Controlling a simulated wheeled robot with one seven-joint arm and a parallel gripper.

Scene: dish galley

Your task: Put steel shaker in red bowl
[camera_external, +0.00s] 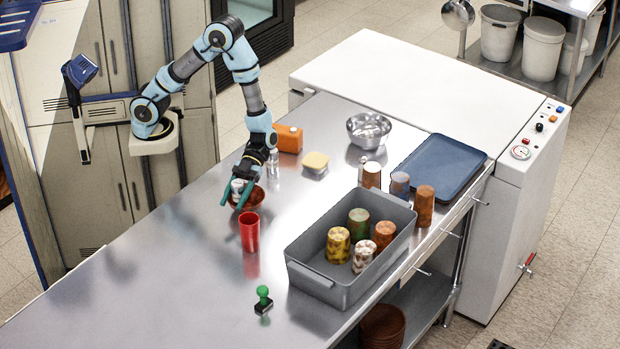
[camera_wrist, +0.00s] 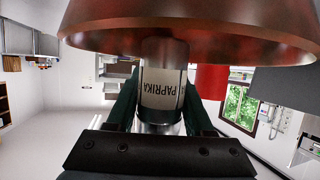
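The steel shaker, with a white PAPRIKA label (camera_wrist: 162,88), stands between my gripper's two green fingers in the wrist view. My gripper (camera_external: 238,196) points down at the left of the counter and looks closed on the shaker's sides. The shaker's pale body (camera_external: 237,186) shows between the fingers in the external view. The red bowl (camera_external: 256,196) is right at the fingers, partly hidden by them. Its brown-red wall (camera_wrist: 190,25) fills the top of the wrist view and overlaps one end of the shaker. I cannot tell whether the shaker touches the bowl.
A red cup (camera_external: 249,232) stands just in front of the bowl. A grey bin (camera_external: 325,270) with several cans is to the right. Another shaker (camera_external: 273,161), an orange box (camera_external: 288,138) and a yellow-lidded container (camera_external: 315,162) stand behind.

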